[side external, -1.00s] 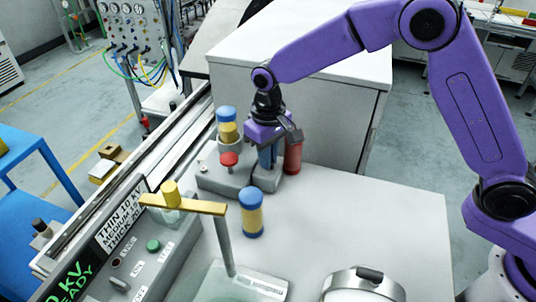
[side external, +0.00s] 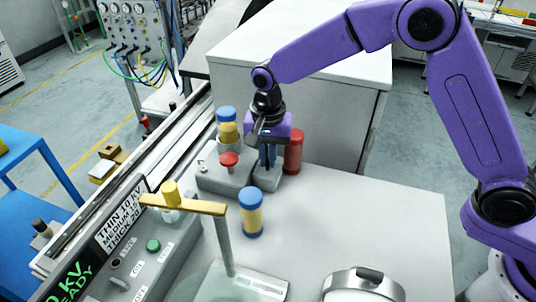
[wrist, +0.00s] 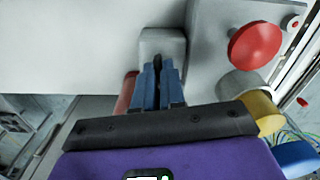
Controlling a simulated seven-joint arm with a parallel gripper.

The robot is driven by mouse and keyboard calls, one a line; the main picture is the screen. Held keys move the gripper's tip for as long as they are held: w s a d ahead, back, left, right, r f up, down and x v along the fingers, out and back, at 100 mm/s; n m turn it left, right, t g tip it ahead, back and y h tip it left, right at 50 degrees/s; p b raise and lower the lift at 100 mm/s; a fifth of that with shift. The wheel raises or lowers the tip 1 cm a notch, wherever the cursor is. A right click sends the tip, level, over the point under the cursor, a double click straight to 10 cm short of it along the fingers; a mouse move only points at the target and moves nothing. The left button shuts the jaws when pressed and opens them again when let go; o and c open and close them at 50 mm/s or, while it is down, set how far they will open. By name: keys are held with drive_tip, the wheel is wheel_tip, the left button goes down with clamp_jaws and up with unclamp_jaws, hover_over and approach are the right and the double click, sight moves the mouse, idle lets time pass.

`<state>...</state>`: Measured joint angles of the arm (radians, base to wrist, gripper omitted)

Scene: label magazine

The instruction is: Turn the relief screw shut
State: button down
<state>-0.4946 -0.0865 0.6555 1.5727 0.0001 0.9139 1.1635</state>
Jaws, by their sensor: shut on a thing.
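My gripper (side external: 267,162) points down at the small grey block (side external: 265,183) beside the red knob. Its blue fingers are shut on the relief screw at the top of this block. The screw itself is hidden by the fingers, so how far it is turned cannot be seen. In the wrist view my gripper (wrist: 159,70) has its fingertips close together against the grey block (wrist: 161,42), with a narrow dark gap between them.
A red knob (side external: 229,159) sits on the grey base left of my gripper, by a blue-yellow cylinder (side external: 228,130). A red cylinder (side external: 293,152) stands close on the right. Another blue-yellow cylinder (side external: 251,213) stands in front.

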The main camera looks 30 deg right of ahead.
sight(268, 161)
drive_tip(key=shift+m, duration=1.1)
drive_tip(key=shift+r, duration=0.1)
drive_tip(key=c, duration=1.2)
unclamp_jaws()
wheel_tip(268, 161, up, 17)
drive_tip(key=shift+r, duration=0.2)
drive_tip(key=s+d+f+n, duration=0.3)
drive_tip(key=s+d+n, duration=0.4)
drive_tip(key=s, duration=0.3)
drive_tip(key=s+d+f+n, duration=0.3)
drive_tip(key=s+d+n, duration=0.4)
drive_tip(key=s+d, duration=0.2)
drive_tip(key=s+d+f+n, duration=0.3)
drive_tip(key=s+d+n, duration=0.4)
drive_tip(key=s, duration=0.5)
drive_tip(key=shift+s+d+f, duration=0.1)
drive_tip(key=shift+d+f, duration=0.3)
drive_tip(key=shift+d, duration=0.35)
